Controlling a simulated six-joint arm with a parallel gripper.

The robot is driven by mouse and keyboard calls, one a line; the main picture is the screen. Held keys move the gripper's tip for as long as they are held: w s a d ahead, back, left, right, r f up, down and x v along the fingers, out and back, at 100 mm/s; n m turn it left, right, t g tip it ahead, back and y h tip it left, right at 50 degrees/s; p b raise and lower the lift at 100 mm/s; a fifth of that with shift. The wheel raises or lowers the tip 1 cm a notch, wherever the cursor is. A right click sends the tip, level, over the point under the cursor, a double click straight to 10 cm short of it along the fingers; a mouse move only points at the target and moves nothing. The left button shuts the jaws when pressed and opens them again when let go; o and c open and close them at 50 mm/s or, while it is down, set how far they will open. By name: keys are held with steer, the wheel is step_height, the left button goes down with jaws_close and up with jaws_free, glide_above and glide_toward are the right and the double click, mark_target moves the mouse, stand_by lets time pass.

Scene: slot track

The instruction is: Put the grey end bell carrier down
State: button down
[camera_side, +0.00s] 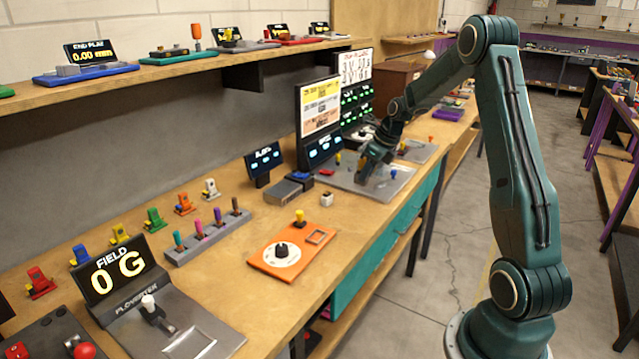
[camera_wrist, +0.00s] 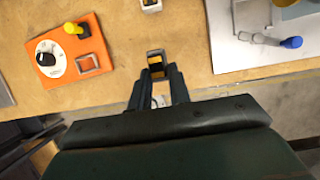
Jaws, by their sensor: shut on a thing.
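My gripper (camera_wrist: 158,85) is shut on a small grey carrier (camera_wrist: 155,54) with an orange-yellow band, seen between the fingertips in the wrist view. I take this to be the grey end bell carrier. It appears above bare wood close to the bench's front edge, between the orange board and the grey plate. I cannot tell whether it touches the bench. In the side view my gripper (camera_side: 371,163) appears over the grey plate (camera_side: 341,185), and the carrier cannot be made out there.
The orange board (camera_wrist: 95,22) has a dial, a yellow-topped knob and a square frame. A small white block (camera_wrist: 151,5) sits on the bench. The metal plate (camera_wrist: 228,65) at right bears a blue-tipped part (camera_wrist: 291,42). Displays and a shelf (camera_side: 170,68) stand behind.

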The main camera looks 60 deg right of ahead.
step_height(320, 180, down, 6)
steer(key=shift+f, duration=0.1)
steer(key=shift+f, duration=2.1)
steer(key=shift+f, duration=0.15)
steer(key=c, duration=1.3)
jaws_free()
steer(key=v, duration=1.2)
